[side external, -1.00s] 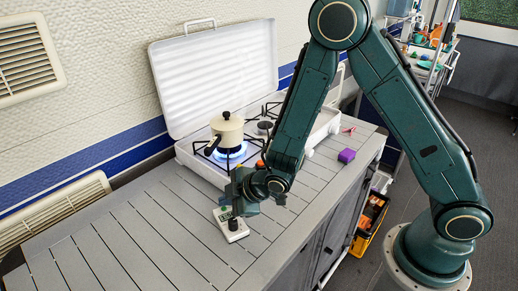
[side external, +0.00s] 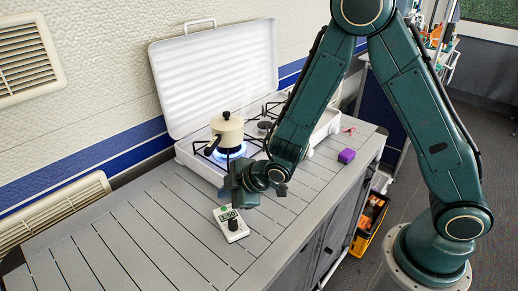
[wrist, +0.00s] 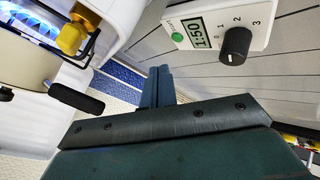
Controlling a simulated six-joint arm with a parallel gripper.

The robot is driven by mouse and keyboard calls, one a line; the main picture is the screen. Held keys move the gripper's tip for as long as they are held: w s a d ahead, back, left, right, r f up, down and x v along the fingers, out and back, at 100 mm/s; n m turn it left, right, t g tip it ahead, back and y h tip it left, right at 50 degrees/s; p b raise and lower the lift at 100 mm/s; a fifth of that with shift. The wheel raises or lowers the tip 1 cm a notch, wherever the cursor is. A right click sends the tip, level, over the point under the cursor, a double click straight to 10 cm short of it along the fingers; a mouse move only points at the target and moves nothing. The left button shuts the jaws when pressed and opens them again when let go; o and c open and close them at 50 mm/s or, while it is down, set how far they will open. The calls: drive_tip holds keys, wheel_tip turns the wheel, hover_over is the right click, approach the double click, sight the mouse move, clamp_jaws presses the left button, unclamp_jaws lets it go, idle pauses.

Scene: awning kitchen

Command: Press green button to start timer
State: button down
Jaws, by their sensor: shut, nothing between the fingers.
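The white timer (side external: 231,224) lies on the slatted grey counter, in front of the stove. It has a small green button (wrist: 178,37) at one end, a lit display (wrist: 199,32) that looks to read 1:50, and a black dial (wrist: 235,45) with numbers around it. My gripper (side external: 240,199) is above the counter, just behind the timer and apart from it. In the wrist view its fingers (wrist: 160,84) are together and empty, and the timer is beyond them at the upper right. The green button is uncovered there.
A cream pot (side external: 227,132) stands on a lit blue burner of the white camping stove (side external: 193,158), close behind my gripper. Its black handle (wrist: 76,98) shows in the wrist view. A purple block (side external: 346,156) lies to the right. The counter's left part is clear.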

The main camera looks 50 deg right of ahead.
sight(230, 210)
drive_tip(key=shift+r, duration=1.4)
drive_tip(key=s+d+r+m+g+h, duration=0.1)
drive_tip(key=s+d+r+m, duration=0.3)
drive_tip(key=r, duration=0.3)
drive_tip(key=s+d+r+m+g, duration=0.1)
drive_tip(key=s+d+r+m, duration=0.1)
drive_tip(key=s+d+r, duration=0.4)
drive_tip(key=s+d+r+m, duration=0.1)
drive_tip(key=s+r+m, duration=0.1)
drive_tip(key=s, duration=0.6)
drive_tip(key=s+d+r+m+g, duration=0.1)
drive_tip(key=s+r+m, duration=0.2)
drive_tip(key=s, duration=0.6)
wheel_tip(230, 210, up, 2)
drive_tip(key=shift+d+r+h, duration=0.1)
drive_tip(key=shift+d+h, duration=0.2)
drive_tip(key=shift+h, duration=0.1)
